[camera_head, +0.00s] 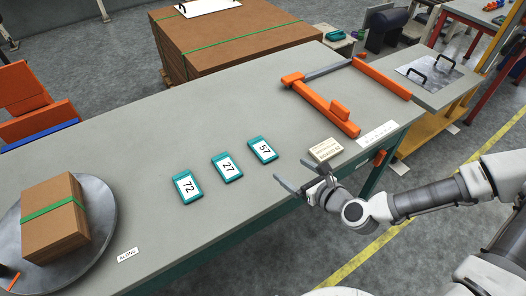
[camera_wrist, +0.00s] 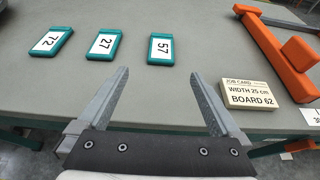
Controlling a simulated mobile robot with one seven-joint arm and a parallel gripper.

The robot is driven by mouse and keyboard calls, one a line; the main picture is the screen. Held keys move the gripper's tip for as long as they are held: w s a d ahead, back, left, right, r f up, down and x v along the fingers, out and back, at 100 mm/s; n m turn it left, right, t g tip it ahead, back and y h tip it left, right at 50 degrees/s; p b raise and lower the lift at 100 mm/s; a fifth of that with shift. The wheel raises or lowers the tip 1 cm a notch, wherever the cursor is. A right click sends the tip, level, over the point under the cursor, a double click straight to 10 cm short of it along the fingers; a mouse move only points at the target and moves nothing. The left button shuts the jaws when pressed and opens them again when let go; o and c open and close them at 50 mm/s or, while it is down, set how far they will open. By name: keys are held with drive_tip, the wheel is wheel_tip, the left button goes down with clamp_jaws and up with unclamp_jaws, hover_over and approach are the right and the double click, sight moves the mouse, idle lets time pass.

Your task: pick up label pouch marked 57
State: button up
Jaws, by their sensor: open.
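The label pouch marked 57 (camera_head: 262,150) is a teal pouch with a white face, lying flat on the grey table. It is the rightmost of three pouches in a row, and it also shows in the wrist view (camera_wrist: 161,50). The pouch marked 27 (camera_head: 227,167) lies to its left, and the pouch marked 72 (camera_head: 187,186) lies furthest left. My gripper (camera_head: 295,175) is open and empty near the table's front edge. In the wrist view the 57 pouch lies beyond the fingertips (camera_wrist: 160,73), apart from them.
A job card block (camera_head: 325,149) lies right of the 57 pouch, close to my gripper. An orange frame tool (camera_head: 335,108) is behind it. A strapped brown stack (camera_head: 54,214) sits on a round plate at left. The table (camera_head: 180,130) behind the pouches is clear.

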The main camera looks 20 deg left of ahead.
drive_tip(key=shift+w+a+f+b, duration=0.25)
drive_tip(key=shift+w+f+b, duration=0.25)
drive_tip(key=shift+b, duration=1.8)
drive_tip(key=b, duration=0.2)
drive_tip(key=a+b, duration=0.1)
drive_tip(key=b, duration=0.1)
drive_tip(key=shift+w+a+f+b, duration=0.2)
drive_tip(key=shift+w+f+b, duration=0.1)
drive_tip(key=shift+f+b, duration=0.05)
drive_tip(key=b, duration=0.5)
approach(263, 148)
drive_tip(key=shift+x, duration=0.95)
drive_tip(key=b+x, duration=0.4)
drive_tip(key=shift+a+f, duration=0.15)
drive_tip(key=shift+f, duration=0.1)
drive_tip(key=shift+w+a, duration=0.3)
drive_tip(key=shift+a, duration=0.05)
drive_tip(key=c, duration=1.3)
drive_tip(key=shift+r, duration=0.1)
